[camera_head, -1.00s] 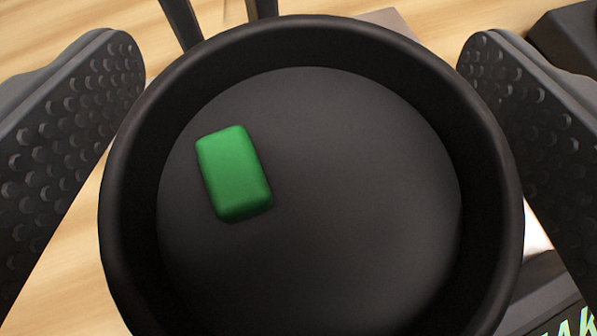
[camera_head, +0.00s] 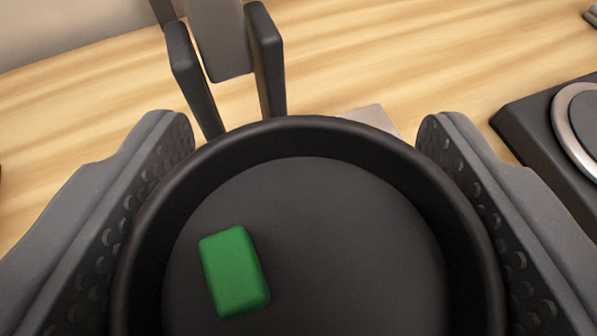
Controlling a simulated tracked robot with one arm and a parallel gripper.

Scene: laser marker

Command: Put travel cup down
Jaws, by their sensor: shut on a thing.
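The travel cup (camera_head: 340,220) is black and round, seen from above, with a raised rim around a recessed dark top. A green rounded block (camera_head: 234,271) sits on that top, left of centre. My gripper (camera_head: 305,150) has its studded grey fingers on the left and right sides of the cup and is shut on it. The cup's lower part and base are hidden, so I cannot tell if it touches the surface below.
A dark two-pronged fixture with a grey block (camera_head: 222,40) stands just behind the cup. A black device with a silver ring (camera_head: 570,135) is at the right. A small pale flat piece (camera_head: 372,117) lies behind the rim. The wooden table (camera_head: 400,60) is otherwise mostly clear at the back.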

